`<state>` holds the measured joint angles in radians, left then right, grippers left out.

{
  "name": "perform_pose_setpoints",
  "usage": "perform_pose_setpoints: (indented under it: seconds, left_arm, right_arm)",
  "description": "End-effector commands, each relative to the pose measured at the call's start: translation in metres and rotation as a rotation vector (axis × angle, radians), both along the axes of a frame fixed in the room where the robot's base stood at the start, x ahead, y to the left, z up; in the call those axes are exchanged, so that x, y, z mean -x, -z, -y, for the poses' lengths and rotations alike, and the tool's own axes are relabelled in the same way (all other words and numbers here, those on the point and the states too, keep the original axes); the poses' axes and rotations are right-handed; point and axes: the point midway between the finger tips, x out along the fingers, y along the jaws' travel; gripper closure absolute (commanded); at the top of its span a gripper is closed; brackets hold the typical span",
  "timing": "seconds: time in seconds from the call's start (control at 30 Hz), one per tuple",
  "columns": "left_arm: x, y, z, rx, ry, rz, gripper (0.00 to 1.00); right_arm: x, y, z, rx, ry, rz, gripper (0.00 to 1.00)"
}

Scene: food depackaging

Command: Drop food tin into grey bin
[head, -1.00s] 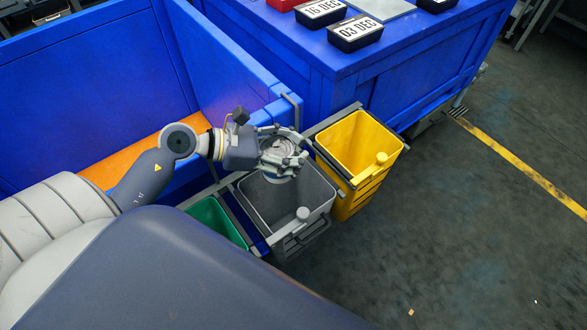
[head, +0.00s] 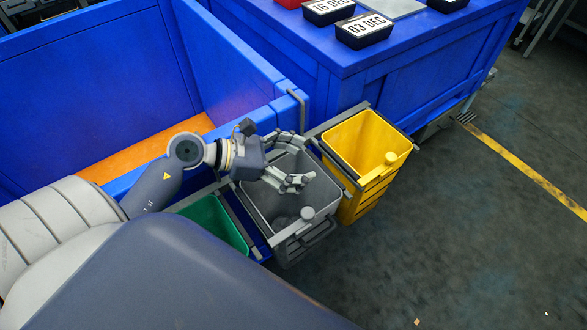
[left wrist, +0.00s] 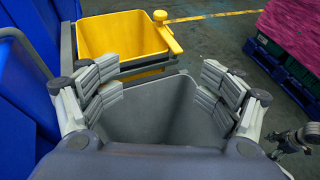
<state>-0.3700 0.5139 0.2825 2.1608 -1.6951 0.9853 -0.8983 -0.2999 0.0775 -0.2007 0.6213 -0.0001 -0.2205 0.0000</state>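My left gripper (head: 304,160) is over the grey bin (head: 322,196) in the head view, fingers spread wide with nothing between them. In the left wrist view the same open gripper (left wrist: 161,85) shows its two finger sides apart above the mouth of the grey bin (left wrist: 150,112). A dim roundish shape (head: 284,222) shows low inside the grey bin in the head view; it may be the food tin, but it is too dark to be sure. What looks like my right gripper (left wrist: 297,138) shows at the right edge of the left wrist view; its state is unclear.
A yellow bin (head: 364,142) hangs right of the grey bin, and a green bin (head: 214,222) to its left. A blue crate wall (head: 225,60) stands behind. Black labelled trays (head: 364,32) sit on a blue table. The floor at right is open.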

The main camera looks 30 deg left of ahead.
Motion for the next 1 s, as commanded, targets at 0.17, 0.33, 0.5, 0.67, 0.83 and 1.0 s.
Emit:
perform_pose_setpoints:
  seconds: [0.17,0.33,0.5,0.67,0.83,1.0]
  left_arm:
    - [0.000,0.001,0.000,-0.001,0.001,-0.003,0.20]
    - [0.004,0.000,-0.004,-0.001,0.000,-0.005,0.20]
    - [0.021,-0.010,-0.022,-0.004,0.000,-0.005,0.20]
    - [0.041,-0.022,-0.043,-0.002,-0.001,-0.005,0.20]
    - [0.059,-0.034,-0.063,-0.002,-0.001,-0.002,0.20]
    - [0.071,-0.042,-0.076,0.001,-0.001,-0.003,0.20]
  right_arm:
    - [0.004,0.000,0.002,0.002,0.000,-0.007,0.21]
    - [0.002,0.000,0.006,0.007,-0.001,-0.004,0.21]
    - [0.001,0.000,0.004,0.005,-0.001,-0.002,0.21]
    - [0.001,0.000,0.003,0.003,-0.001,-0.001,0.21]
    - [0.001,0.000,0.003,0.003,0.000,-0.001,0.21]
    - [0.000,0.000,0.002,0.003,0.000,0.000,0.21]
